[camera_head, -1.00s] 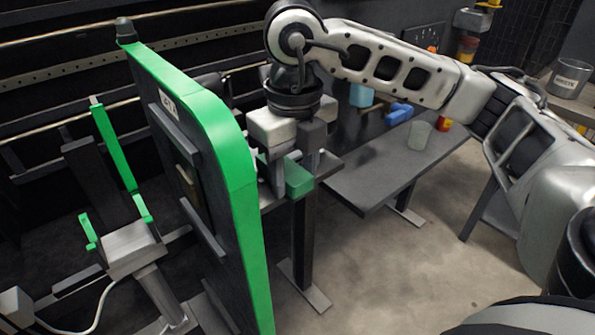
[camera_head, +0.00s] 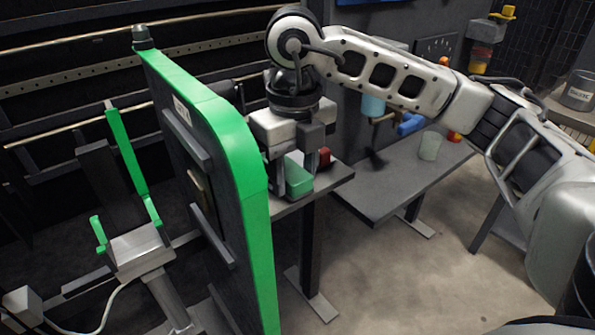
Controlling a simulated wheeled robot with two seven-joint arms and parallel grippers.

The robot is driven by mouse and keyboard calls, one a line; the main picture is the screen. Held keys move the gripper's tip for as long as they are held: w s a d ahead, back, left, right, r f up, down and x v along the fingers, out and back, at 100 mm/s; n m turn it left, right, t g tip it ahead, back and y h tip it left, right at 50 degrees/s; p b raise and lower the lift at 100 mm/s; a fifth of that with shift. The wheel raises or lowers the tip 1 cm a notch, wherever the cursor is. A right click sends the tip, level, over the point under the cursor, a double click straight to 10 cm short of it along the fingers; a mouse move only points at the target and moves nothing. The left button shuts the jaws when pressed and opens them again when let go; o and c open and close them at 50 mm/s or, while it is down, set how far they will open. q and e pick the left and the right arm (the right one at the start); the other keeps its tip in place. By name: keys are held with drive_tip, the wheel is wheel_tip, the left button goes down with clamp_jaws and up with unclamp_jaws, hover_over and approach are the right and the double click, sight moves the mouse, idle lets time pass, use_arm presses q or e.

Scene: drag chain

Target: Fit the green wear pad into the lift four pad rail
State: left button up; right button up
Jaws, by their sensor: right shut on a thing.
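My right gripper (camera_head: 290,163) hangs fingers down just right of a tall dark panel with a green edge (camera_head: 254,210). It is shut on the green wear pad (camera_head: 299,181), a small block showing between and below the fingers. The pad is beside the panel and over or at a small grey table (camera_head: 340,175); I cannot tell whether it touches the table. The panel carries a small label (camera_head: 183,113), too small to read surely, and grey bars (camera_head: 212,237) on its left face. I cannot tell which part is the pad rail. My left gripper is not in view.
A red block (camera_head: 323,157) lies on the small table behind the pad. A lower grey bench (camera_head: 385,190) holds a translucent cup (camera_head: 429,146) and blue things (camera_head: 410,124). A green-armed fixture (camera_head: 138,247) stands left of the panel. Open floor (camera_head: 400,275) lies front right.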

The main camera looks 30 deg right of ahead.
sight(287, 171)
drive_tip(key=shift+w+a, duration=0.1)
drive_tip(key=shift+w, duration=0.65)
drive_tip(key=o, duration=1.4)
drive_tip(key=shift+c, duration=0.2)
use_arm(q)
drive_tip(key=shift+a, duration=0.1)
use_arm(e)
drive_tip(key=shift+r, duration=0.1)
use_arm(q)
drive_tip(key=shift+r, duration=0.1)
use_arm(e)
drive_tip(key=shift+w+r, duration=0.1)
drive_tip(key=shift+r, duration=0.3)
use_arm(q)
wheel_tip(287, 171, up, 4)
drive_tip(key=p, duration=0.4)
use_arm(e)
wheel_tip(287, 171, up, 15)
drive_tip(key=shift+s+a, duration=0.2)
